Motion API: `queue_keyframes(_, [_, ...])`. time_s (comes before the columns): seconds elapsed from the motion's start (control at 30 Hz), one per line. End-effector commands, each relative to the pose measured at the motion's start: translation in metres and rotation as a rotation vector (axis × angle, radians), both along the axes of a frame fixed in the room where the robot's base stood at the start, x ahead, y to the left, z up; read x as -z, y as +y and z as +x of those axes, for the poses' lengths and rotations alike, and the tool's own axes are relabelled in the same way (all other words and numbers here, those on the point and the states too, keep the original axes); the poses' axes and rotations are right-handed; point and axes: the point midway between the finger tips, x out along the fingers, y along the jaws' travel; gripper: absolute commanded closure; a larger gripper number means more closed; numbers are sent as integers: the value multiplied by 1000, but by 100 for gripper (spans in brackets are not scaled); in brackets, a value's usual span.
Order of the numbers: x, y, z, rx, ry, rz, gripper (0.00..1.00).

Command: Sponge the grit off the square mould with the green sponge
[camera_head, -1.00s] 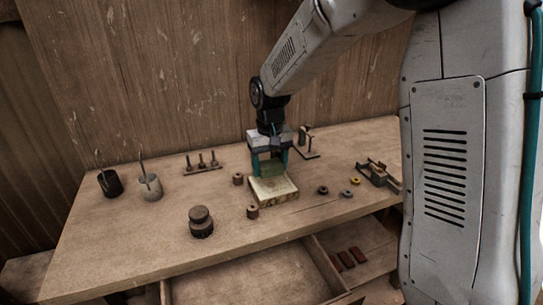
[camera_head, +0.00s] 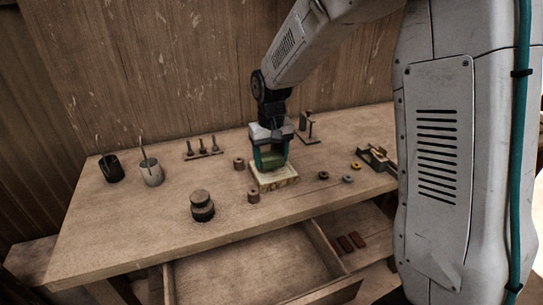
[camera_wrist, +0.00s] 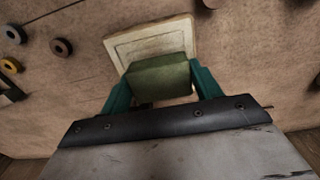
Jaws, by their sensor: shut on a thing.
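My gripper (camera_head: 270,160) is shut on the green sponge (camera_head: 270,158) above the workbench. The square mould (camera_head: 279,182) is a pale, cream-coloured slab lying on the bench under the sponge. In the wrist view, the sponge (camera_wrist: 160,75) sits between my two teal fingers, and it covers the near part of the mould (camera_wrist: 150,38), whose raised square rim shows beyond it. I cannot tell whether the sponge touches the mould. Grit is too small to make out.
Small spools (camera_head: 253,196) stand close left of the mould, and a dark stacked weight (camera_head: 202,207) stands at front left. Two pots (camera_head: 151,174) and a peg rack (camera_head: 203,152) are farther left. Rings (camera_head: 348,179) and a metal fixture (camera_head: 377,158) lie right. An open drawer (camera_head: 330,240) juts out below.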

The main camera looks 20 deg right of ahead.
Motion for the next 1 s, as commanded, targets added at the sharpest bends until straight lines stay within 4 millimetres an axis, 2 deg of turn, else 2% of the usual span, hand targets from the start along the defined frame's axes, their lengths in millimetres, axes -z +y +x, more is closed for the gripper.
queue_keyframes(1.0, [20, 0, 0, 0, 1, 0, 55])
